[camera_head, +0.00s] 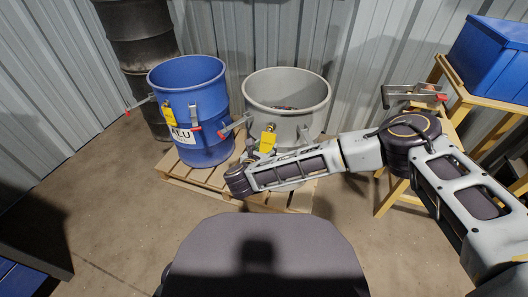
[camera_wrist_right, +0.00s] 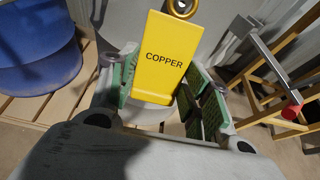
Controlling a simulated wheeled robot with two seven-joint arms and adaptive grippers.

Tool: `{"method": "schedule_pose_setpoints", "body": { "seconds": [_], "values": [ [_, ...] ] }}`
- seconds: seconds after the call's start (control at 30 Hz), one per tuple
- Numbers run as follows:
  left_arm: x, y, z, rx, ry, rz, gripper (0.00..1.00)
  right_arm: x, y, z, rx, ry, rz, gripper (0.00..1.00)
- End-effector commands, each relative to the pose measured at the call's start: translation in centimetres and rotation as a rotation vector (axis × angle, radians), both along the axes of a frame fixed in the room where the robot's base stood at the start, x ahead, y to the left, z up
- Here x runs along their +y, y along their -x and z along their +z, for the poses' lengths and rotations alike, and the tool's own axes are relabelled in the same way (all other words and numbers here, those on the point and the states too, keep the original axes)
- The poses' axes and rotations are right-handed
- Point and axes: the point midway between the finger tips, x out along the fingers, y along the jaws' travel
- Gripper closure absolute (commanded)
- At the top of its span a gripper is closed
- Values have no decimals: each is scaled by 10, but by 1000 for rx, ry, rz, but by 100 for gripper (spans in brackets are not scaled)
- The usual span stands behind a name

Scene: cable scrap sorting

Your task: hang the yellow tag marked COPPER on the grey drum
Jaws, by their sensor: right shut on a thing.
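The yellow tag (camera_head: 267,142) is held upright in front of the grey drum (camera_head: 257,108). In the right wrist view the tag (camera_wrist_right: 165,58) reads COPPER, and a brass ring (camera_wrist_right: 181,7) is at its top. My right gripper (camera_head: 264,152) is shut on the tag, with green pads (camera_wrist_right: 165,95) on both sides of it. The ring is close to the drum's near outer wall; I cannot tell whether it is on a hook or touches the drum. My left gripper is not in view.
A blue drum (camera_head: 206,110) with an ALU label and its own yellow tag stands left of the grey drum. Both stand on a wooden pallet (camera_head: 183,170). A dark drum (camera_head: 140,40) is behind. A blue bin (camera_head: 486,62) sits on a wooden stand at right.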

Motion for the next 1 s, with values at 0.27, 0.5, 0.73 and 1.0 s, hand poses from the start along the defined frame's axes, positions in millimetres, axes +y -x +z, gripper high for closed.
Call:
{"method": "schedule_pose_setpoints", "body": {
  "seconds": [0.27, 0.5, 0.73, 1.0],
  "values": [
    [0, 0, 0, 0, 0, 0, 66, -3, -9, -2, -1, 1, -1, 65],
    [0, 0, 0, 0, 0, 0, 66, -5, -15, -6, -1, 0, 0, 65],
    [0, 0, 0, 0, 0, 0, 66, -6, -19, -9, -1, 1, 0, 65],
    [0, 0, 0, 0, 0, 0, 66, -6, -19, -10, 0, 1, 0, 65]
  ]
}}
